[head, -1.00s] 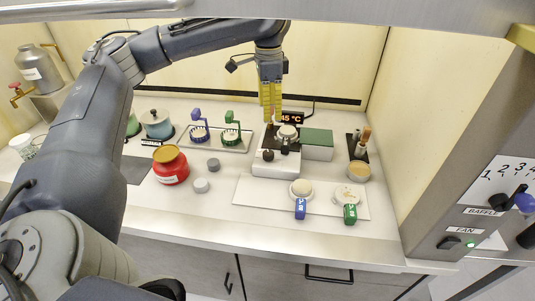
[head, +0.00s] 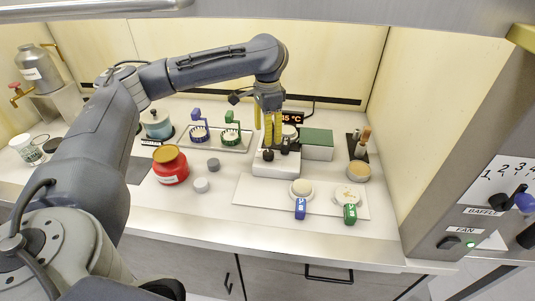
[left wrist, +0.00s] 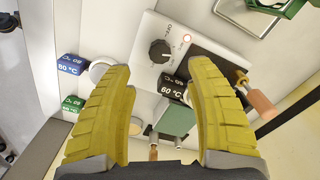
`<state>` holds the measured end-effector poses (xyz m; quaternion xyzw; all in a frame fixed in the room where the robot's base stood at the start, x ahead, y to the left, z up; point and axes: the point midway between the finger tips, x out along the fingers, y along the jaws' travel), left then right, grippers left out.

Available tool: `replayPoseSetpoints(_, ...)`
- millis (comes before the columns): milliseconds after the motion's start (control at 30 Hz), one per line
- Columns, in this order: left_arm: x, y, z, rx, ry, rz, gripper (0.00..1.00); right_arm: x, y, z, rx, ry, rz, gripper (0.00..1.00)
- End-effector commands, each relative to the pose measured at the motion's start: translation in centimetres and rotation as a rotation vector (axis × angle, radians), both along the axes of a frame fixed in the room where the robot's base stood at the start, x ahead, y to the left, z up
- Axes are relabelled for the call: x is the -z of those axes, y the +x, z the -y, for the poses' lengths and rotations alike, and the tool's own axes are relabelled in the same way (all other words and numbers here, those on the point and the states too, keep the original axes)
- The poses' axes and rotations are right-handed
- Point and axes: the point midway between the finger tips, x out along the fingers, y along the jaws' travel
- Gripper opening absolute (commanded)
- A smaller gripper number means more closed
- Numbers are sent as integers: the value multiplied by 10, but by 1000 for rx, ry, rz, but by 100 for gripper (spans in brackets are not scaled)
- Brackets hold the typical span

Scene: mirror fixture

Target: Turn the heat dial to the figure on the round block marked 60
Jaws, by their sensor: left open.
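The white heater box (head: 276,170) stands mid-counter; it also shows in the left wrist view (left wrist: 143,38). Its black heat dial (head: 268,155) is on the front; in the left wrist view the dial (left wrist: 160,52) has a pale pointer mark. A round block (head: 289,131) sits on the heater's dark top, with a black tag (left wrist: 172,88) reading 60 °C. A display (head: 291,117) behind reads 45 °C. My left gripper (head: 267,138) has yellow fingers, open and empty, above the heater; in the left wrist view the dial lies beyond and between its fingertips (left wrist: 160,68).
Two round blocks with a blue tag (head: 300,208) and a green tag (head: 350,213) sit on a white board (head: 265,197) in front. A green box (head: 316,144) is right of the heater. A red jar (head: 170,166) and rack (head: 230,144) stand left.

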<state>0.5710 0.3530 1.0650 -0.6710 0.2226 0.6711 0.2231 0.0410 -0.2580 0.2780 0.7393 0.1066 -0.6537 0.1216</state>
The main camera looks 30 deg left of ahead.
Motion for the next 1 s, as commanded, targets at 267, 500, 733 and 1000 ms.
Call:
replayPoseSetpoints(267, 43, -1, 1, 0, -1, -3, 56, 0, 0, 0, 0, 0, 0, 44)
replayPoseSetpoints(500, 72, -1, 0, 0, -2, -3, 56, 0, 0, 0, 0, 0, 0, 44)
replayPoseSetpoints(733, 86, 0, 0, 1, -1, -1, 56, 0, 0, -2, 1, 2, 0, 44)
replayPoseSetpoints(1000, 91, 0, 0, 1, 0, 0, 56, 0, 0, -2, 1, 2, 0, 44)
